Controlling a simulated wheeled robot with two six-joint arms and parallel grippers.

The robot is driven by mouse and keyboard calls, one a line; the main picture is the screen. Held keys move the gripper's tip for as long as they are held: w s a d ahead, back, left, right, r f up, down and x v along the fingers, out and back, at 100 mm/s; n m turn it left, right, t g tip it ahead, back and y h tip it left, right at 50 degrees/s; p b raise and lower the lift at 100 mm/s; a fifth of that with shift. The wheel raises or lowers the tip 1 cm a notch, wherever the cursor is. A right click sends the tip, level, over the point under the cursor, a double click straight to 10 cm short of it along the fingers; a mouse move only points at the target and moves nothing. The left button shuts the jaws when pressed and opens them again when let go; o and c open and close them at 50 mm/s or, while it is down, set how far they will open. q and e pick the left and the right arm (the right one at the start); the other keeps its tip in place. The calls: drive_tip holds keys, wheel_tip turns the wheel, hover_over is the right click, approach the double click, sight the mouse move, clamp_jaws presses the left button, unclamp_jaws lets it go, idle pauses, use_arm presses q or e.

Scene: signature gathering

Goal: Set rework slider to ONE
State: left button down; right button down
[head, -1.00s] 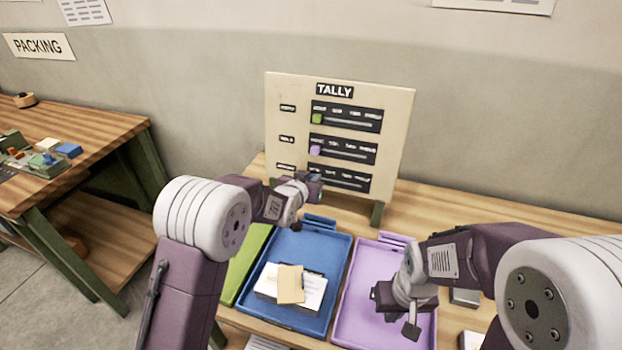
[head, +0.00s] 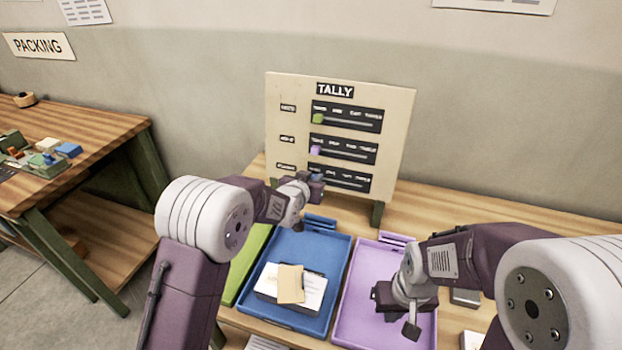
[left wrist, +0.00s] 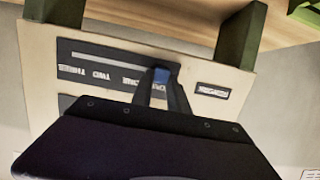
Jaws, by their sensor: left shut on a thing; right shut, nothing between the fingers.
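The tally board (head: 285,105) stands upright at the back of the table, with three slider rows. The lowest row is the rework slider (head: 352,185), with its label at its left. Its blue knob (left wrist: 161,76) shows in the left wrist view, and a bit of it shows in the head view (head: 317,177). My left gripper (left wrist: 160,84) is shut on this knob, near the left end of the track as seen in the head view. The gripper hides the label by the knob. My right gripper (head: 411,330) is shut and empty over the purple tray (head: 352,318).
The green knob (head: 318,118) and lilac knob (head: 315,150) sit at the left of the upper rows. A blue tray (head: 335,262) with papers (head: 312,291) and a green tray (head: 247,262) lie below the board. The packing table (head: 95,135) stands left.

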use_arm(q)
drive_tip(key=d, duration=0.2)
drive_tip(key=s+d, duration=0.1)
drive_tip(key=d, duration=0.1)
drive_tip(key=shift+s+d, duration=0.2)
use_arm(e)
drive_tip(key=shift+f, duration=0.25)
use_arm(q)
drive_tip(key=c, duration=1.3)
unclamp_jaws()
drive_tip(key=shift+a, duration=0.1)
use_arm(e)
drive_tip(key=shift+f+b, duration=0.2)
drive_tip(key=shift+b, duration=0.15)
use_arm(q)
approach(330, 178)
drive_tip(key=v, duration=0.3)
drive_tip(key=shift+w, duration=0.1)
